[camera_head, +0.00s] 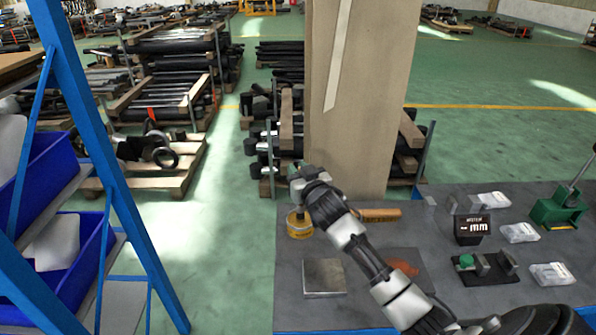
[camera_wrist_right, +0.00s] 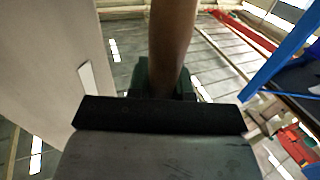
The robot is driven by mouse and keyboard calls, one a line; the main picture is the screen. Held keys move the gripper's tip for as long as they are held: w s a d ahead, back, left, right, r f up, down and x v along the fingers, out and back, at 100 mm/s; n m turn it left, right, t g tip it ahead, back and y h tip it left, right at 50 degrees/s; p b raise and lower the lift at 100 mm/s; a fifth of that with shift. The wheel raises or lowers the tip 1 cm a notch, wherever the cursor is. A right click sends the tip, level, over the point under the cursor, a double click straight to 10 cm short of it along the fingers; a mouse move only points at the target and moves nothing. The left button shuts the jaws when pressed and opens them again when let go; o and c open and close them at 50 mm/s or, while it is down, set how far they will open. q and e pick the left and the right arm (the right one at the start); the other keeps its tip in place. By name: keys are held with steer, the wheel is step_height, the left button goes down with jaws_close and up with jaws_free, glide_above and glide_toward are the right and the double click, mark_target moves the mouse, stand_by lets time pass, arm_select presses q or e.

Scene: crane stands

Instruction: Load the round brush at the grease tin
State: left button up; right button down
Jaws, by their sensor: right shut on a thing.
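My right gripper (camera_head: 298,176) is above the grease tin (camera_head: 299,228), a round yellow tin at the left edge of the grey workbench. In the right wrist view, my right gripper (camera_wrist_right: 162,88) is shut on a brown handle (camera_wrist_right: 172,40), which I take to be the round brush's handle. The handle rises from between the jaws. The bristles do not show in either view, so I cannot tell whether they touch the tin. The forearm and gripper hide part of the space over the tin. My left gripper is not in view.
A tall tan column (camera_head: 360,100) stands behind the tin. A blue rack (camera_head: 110,160) stands left.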

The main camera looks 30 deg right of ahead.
step_height(320, 180, up, 7)
steer(key=p, duration=0.6)
steer(key=shift+p, duration=0.35)
stand_by(0.3)
steer(key=shift+f, duration=0.15)
